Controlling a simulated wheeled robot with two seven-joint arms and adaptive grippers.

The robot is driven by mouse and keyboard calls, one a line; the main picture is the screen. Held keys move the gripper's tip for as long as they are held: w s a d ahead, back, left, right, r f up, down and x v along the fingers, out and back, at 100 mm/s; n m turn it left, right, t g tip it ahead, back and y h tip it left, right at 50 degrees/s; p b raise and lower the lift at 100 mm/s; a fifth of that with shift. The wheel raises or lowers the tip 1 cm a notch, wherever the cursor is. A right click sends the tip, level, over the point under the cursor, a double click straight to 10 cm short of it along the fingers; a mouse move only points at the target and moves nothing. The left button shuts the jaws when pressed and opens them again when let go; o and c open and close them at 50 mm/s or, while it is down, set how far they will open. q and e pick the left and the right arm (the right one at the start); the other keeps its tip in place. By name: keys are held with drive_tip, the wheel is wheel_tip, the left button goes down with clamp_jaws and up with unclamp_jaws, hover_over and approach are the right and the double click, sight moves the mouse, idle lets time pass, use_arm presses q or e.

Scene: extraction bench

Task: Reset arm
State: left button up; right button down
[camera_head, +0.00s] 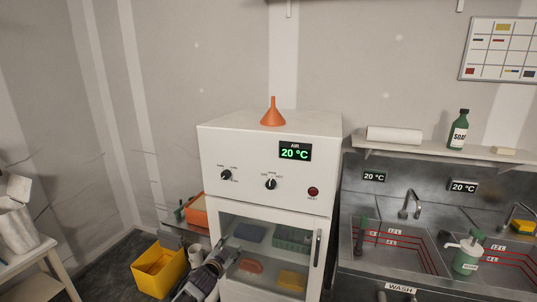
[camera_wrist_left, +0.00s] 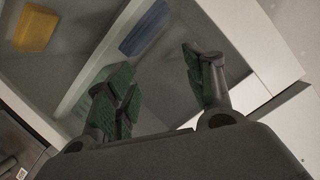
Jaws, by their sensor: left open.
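My left gripper (camera_head: 222,258) is at the lower left of the white cabinet's glass front in the head view. In the left wrist view its two fingers with green pads (camera_wrist_left: 160,85) stand wide apart with nothing between them. The white cabinet (camera_head: 228,165) has dials, a red button and a display reading 20 °C. Behind its glass front are a blue item (camera_head: 250,233), a green item (camera_head: 292,238), an orange item (camera_head: 250,266) and a yellow item (camera_head: 292,280). The left wrist view shows a yellow block (camera_wrist_left: 35,30) and a blue block (camera_wrist_left: 145,28) beyond the fingers. My right gripper does not show.
An orange funnel (camera_head: 272,114) stands on the cabinet. A yellow bin (camera_head: 158,270) is left of my left gripper. A shelf (camera_head: 430,146) holds a soap bottle and a paper roll.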

use_arm(q)
drive_tip(key=s+a+f+n+g+y, duration=0.1)
drive_tip(key=s+a+f, duration=0.15)
drive_tip(key=f, duration=0.45)
drive_tip(key=s+a+f+n+g, duration=0.1)
drive_tip(key=s+a+f, duration=0.15)
drive_tip(key=f, duration=0.45)
drive_tip(key=s+a+f+n+g+y, duration=0.1)
drive_tip(key=s+a+f, duration=0.1)
drive_tip(key=a+f, duration=0.35)
drive_tip(key=s+a+f+n+g+y, duration=0.1)
drive_tip(key=s+a+f+g, duration=0.2)
drive_tip(key=s+f, duration=1.4)
drive_tip(key=s+f+n+g, duration=0.1)
drive_tip(key=s+f+g, duration=0.1)
drive_tip(key=s+f, duration=0.7)
drive_tip(key=s+f+n+g, duration=0.15)
drive_tip(key=s+f, duration=0.45)
drive_tip(key=s, duration=0.6)
drive_tip(key=s+d+f+g, duration=0.1)
drive_tip(key=s+f+g, duration=0.1)
drive_tip(key=s, duration=1)
drive_tip(key=s+d+f+g, duration=0.1)
drive_tip(key=s+f+g, duration=0.1)
drive_tip(key=s, duration=1)
drive_tip(key=shift+d, duration=0.3)
